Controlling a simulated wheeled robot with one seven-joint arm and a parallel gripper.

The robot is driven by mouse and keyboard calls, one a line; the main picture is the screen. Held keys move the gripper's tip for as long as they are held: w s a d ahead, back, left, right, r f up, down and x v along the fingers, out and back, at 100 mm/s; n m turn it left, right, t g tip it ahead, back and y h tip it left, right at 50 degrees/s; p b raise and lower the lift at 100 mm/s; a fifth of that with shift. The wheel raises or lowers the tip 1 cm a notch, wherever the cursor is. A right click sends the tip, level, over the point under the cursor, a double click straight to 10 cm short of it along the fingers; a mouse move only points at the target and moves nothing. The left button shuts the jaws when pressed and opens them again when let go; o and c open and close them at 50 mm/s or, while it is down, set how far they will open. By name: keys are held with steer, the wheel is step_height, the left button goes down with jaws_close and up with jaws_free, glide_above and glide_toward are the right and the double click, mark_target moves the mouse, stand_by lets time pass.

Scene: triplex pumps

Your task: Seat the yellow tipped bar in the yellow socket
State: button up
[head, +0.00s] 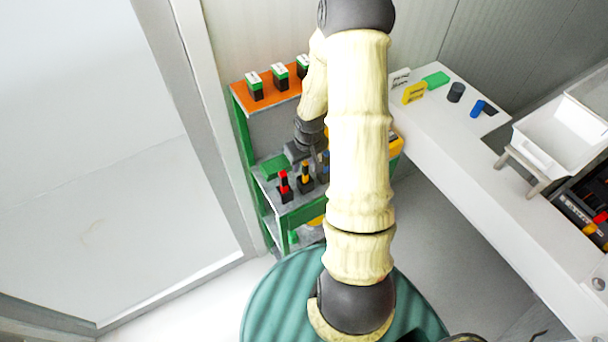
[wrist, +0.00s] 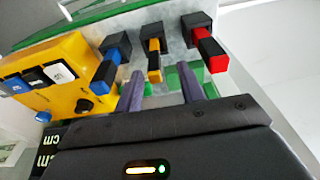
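A black and yellow piece (wrist: 154,46) stands in the middle of a row, between a blue one (wrist: 104,72) and a red one (wrist: 212,62). Each has a black block at its far end in the wrist view. I cannot clearly tell the yellow tipped bar from its socket. The yellow piece also shows in the head view (head: 305,172) on the green shelf unit. My gripper (wrist: 160,70) is open, its two grey fingers well apart. They point toward the row, with the yellow piece between them in the picture, apparently untouched. In the head view my arm hides part of the area.
A yellow box with switches (wrist: 62,75) is beside the blue piece. The green shelf unit (head: 300,212) carries several black, green and white blocks on its orange upper board (head: 273,93). A white counter (head: 480,170) with a white bin (head: 560,135) is at right.

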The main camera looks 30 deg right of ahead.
mark_target(305, 169)
steer(key=f, duration=0.1)
steer(key=f+p, duration=0.1)
steer(key=f, duration=0.1)
steer(key=shift+w+d+f, duration=0.1)
steer(key=shift+d+f, duration=0.1)
steer(key=shift+d, duration=0.15)
steer(key=shift+w+f+p, duration=0.25)
steer(key=shift+f+p, duration=0.1)
steer(key=shift+f, duration=0.35)
jaws_close()
